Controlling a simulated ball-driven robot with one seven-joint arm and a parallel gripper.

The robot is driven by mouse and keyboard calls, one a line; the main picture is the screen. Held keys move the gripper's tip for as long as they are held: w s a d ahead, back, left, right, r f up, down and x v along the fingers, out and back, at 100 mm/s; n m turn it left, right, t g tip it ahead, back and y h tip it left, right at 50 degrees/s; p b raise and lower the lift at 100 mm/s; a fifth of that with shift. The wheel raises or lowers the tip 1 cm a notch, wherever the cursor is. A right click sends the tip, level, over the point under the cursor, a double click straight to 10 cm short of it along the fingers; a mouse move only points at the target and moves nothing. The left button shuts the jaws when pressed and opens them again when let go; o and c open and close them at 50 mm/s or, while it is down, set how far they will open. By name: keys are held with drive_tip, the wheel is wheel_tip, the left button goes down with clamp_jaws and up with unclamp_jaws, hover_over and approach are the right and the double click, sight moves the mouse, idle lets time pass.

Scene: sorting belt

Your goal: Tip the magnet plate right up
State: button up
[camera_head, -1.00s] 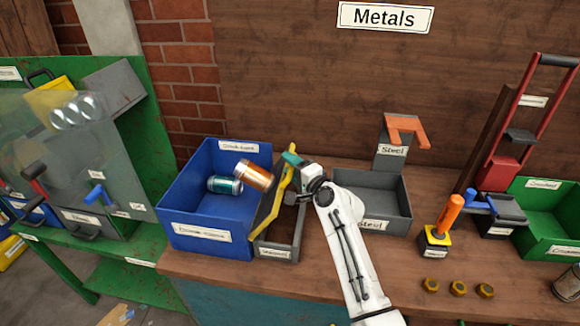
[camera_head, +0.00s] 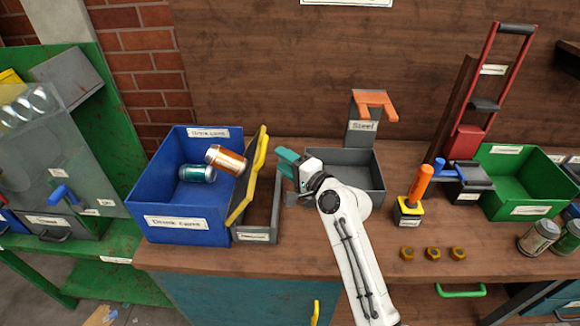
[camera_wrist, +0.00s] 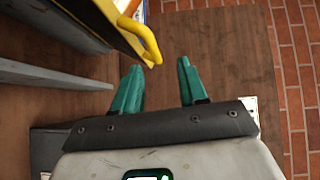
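The magnet plate (camera_head: 246,187) is a dark slab with a yellow edge. It stands steeply tilted between the blue drink cans bin and a narrow grey tray (camera_head: 257,236). Its yellow handle (camera_head: 261,151) is near the plate's top, on the right side; the handle also shows in the wrist view (camera_wrist: 148,38). My gripper (camera_head: 285,163) has teal fingers and is just right of the handle, with a gap between them in the head view. In the wrist view my gripper (camera_wrist: 159,68) is open, its fingers apart, with the handle's end close to the fingertips.
The blue bin (camera_head: 183,237) holds a teal can (camera_head: 197,174) and an orange can (camera_head: 226,160) beside the plate. A grey steel bin (camera_head: 372,170) stands behind my arm. An orange-handled tool (camera_head: 419,185) and several brass nuts (camera_head: 432,254) are right of my arm.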

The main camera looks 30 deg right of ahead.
drive_tip(key=shift+s+d, duration=0.1)
drive_tip(key=shift+s, duration=0.9)
drive_tip(key=s+a+f+n+g, duration=0.3)
drive_tip(key=s+f+n+g, duration=0.1)
drive_tip(key=s+f, duration=0.35)
drive_tip(key=s+a+f+n+g, duration=0.3)
drive_tip(key=s+f+n+g, duration=0.15)
drive_tip(key=s+f, duration=0.35)
drive_tip(key=s+d+f+n+g+h, duration=0.1)
drive_tip(key=s+n+g, duration=0.5)
drive_tip(key=s, duration=1.8)
drive_tip(key=shift+f+g+h, duration=0.65)
drive_tip(key=shift+g+h, duration=0.2)
drive_tip(key=shift+h, duration=0.15)
drive_tip(key=shift+n, duration=0.25)
